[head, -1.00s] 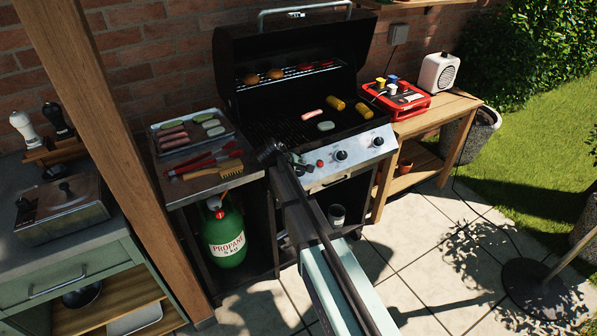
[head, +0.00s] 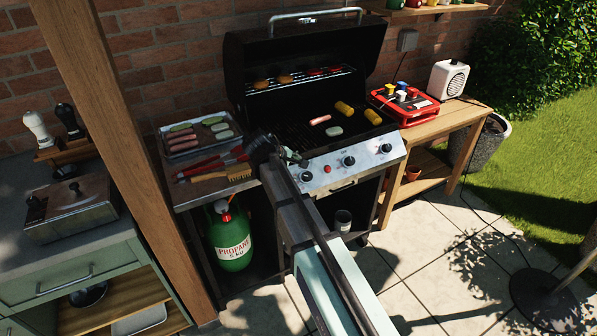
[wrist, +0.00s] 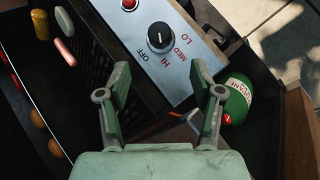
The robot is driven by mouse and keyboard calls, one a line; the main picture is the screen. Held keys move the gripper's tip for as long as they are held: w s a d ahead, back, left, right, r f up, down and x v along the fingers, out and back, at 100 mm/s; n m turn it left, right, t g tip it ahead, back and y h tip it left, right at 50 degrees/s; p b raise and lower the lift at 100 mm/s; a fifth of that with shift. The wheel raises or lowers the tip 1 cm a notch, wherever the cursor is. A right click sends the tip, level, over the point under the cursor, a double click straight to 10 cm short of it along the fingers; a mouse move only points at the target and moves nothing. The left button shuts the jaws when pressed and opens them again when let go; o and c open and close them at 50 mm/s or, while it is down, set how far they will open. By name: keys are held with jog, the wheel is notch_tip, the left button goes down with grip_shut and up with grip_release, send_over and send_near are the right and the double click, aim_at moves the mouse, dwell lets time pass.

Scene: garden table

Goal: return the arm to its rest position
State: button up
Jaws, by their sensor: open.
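My arm reaches up from the bottom of the head view to the front left of the grill (head: 300,85), whose lid is open. My gripper (head: 264,148) is small and dark there, above the gap between the side shelf and the control panel. In the wrist view my gripper (wrist: 161,70) has its two fingers spread apart with nothing between them. The control panel (wrist: 185,70) with a black knob (wrist: 160,38) lies beyond the fingers. Whether the fingers touch anything cannot be told.
A side shelf (head: 193,196) holds a food tray (head: 165,150), red tongs (head: 205,164) and a brush (head: 222,174). A green propane bottle (head: 230,240) stands below. A wooden post (head: 110,130) rises at left. Open paving (head: 430,260) lies at right.

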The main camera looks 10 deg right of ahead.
jog(key=shift+s+a+r, duration=0.25)
jog(key=shift+a+r, duration=0.05)
jog(key=shift+r, duration=0.05)
dwell(0.3)
jog(key=s+d+f+m+g+y, duration=0.1)
jog(key=s+f+m+g+y, duration=0.2)
jog(key=s+f, duration=0.95)
jog(key=s+d+f+m+g+y, duration=0.15)
jog(key=s+f+m, duration=0.25)
jog(key=s+f, duration=0.85)
jog(key=s+d+f+m+g, duration=0.1)
jog(key=s+f+g, duration=0.1)
jog(key=s+f, duration=0.4)
jog(key=s+d+f+m+g+y, duration=0.1)
jog(key=s+f+g, duration=0.2)
jog(key=s, duration=1.1)
jog(key=s+d+f+m+g, duration=0.2)
jog(key=s+f, duration=0.7)
jog(key=s, duration=0.2)
jog(key=shift+f, duration=0.25)
